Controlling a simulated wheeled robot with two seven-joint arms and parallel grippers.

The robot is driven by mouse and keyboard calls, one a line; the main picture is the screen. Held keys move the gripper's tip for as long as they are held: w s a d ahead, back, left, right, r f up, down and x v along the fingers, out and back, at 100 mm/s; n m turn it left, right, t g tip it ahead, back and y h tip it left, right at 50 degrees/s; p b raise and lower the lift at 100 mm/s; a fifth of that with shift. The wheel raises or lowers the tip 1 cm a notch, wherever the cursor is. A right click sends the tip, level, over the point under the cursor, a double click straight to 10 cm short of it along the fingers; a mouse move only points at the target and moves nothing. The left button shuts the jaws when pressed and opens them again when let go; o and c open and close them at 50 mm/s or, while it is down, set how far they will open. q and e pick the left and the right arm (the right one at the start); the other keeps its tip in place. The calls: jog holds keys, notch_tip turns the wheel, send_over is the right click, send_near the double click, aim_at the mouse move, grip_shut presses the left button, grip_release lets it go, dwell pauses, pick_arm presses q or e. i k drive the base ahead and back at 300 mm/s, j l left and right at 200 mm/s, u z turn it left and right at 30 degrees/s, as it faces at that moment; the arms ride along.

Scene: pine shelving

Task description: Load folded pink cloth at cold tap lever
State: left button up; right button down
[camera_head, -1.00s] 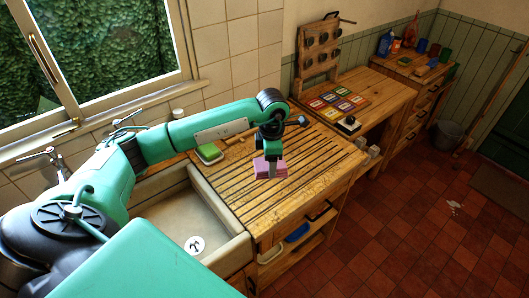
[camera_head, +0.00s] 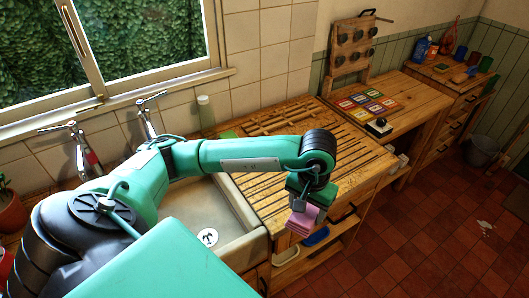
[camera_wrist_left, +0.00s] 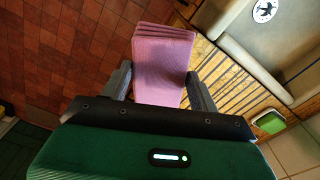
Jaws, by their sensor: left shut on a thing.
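The folded pink cloth (camera_head: 302,219) is held in my left gripper (camera_head: 312,203) near the front edge of the drainboard. In the left wrist view the cloth (camera_wrist_left: 163,62) is a layered pad between the two dark fingers of the left gripper (camera_wrist_left: 160,85), which is shut on it. Two metal taps stand behind the sink: a left tap (camera_head: 75,140) and a right tap (camera_head: 147,112). I cannot tell which is the cold one. My left arm crosses in front of the sink and taps. My right gripper is out of view.
The pale sink (camera_head: 245,243) with a round drain lies left of the slatted wooden drainboard (camera_head: 265,185). A green sponge or dish (camera_wrist_left: 269,122) sits on the drainboard. A pale bottle (camera_head: 206,112) stands by the wall. A plant pot (camera_head: 10,215) is at far left.

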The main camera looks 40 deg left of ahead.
aim_at(141, 104)
jog(key=i, duration=1)
jog(key=i+u, duration=0.2)
jog(key=u, duration=2.6)
